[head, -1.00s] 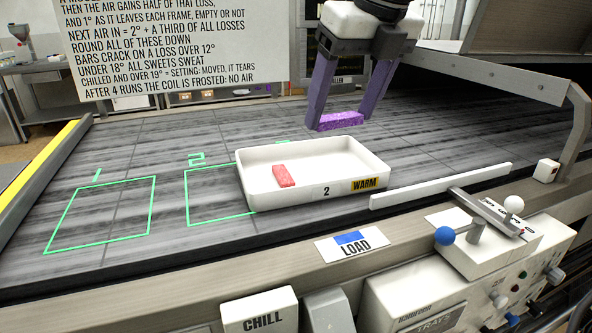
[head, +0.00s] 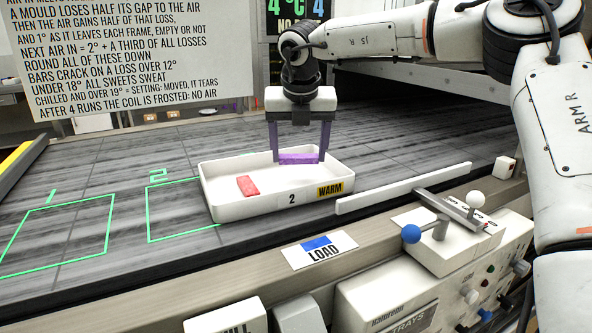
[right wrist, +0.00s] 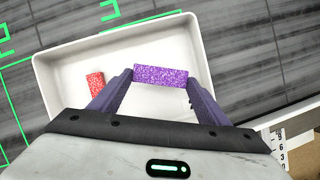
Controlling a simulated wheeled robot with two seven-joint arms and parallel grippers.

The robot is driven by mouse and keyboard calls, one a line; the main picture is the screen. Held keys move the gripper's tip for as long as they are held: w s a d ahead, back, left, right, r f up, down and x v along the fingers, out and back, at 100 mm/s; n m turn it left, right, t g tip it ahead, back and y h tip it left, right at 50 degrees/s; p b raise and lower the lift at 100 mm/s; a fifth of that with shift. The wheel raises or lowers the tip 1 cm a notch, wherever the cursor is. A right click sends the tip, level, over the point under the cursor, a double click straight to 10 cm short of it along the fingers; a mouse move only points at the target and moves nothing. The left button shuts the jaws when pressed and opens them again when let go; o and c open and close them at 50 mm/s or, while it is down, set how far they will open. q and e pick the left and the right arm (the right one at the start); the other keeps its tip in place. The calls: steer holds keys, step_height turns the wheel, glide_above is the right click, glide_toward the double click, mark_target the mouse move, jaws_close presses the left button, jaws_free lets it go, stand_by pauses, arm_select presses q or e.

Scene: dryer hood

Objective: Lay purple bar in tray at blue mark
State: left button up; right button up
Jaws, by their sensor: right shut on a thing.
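The white tray (head: 250,208), labelled 2 and WARM, sits on the dark belt just behind the blue mark (head: 315,243) on the LOAD plate. My right gripper (head: 299,160) is over the right part of the tray, shut on the purple bar (head: 298,159). The bar shows between the fingers in the right wrist view (right wrist: 160,76), over the tray's inside. I cannot tell whether the bar touches the tray floor. A red bar (head: 248,185) lies in the tray's left part, apart from the gripper. My left gripper is not in view.
Green outlines 1 (head: 60,232) and 2 (head: 180,212) mark the belt at left. A white rail (head: 400,189) lies right of the tray. A rule board (head: 130,50) hangs behind.

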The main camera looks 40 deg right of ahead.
steer(key=shift+f, duration=1.95)
steer(key=shift+f, duration=0.2)
steer(key=o, duration=1.1)
steer(key=shift+o, duration=0.2)
steer(key=shift+r, duration=0.1)
steer(key=shift+r, duration=0.3)
steer(key=v, duration=1.1)
steer(key=shift+s+a+r, duration=0.15)
steer(key=shift+a+r, duration=0.05)
steer(key=shift+r, duration=0.05)
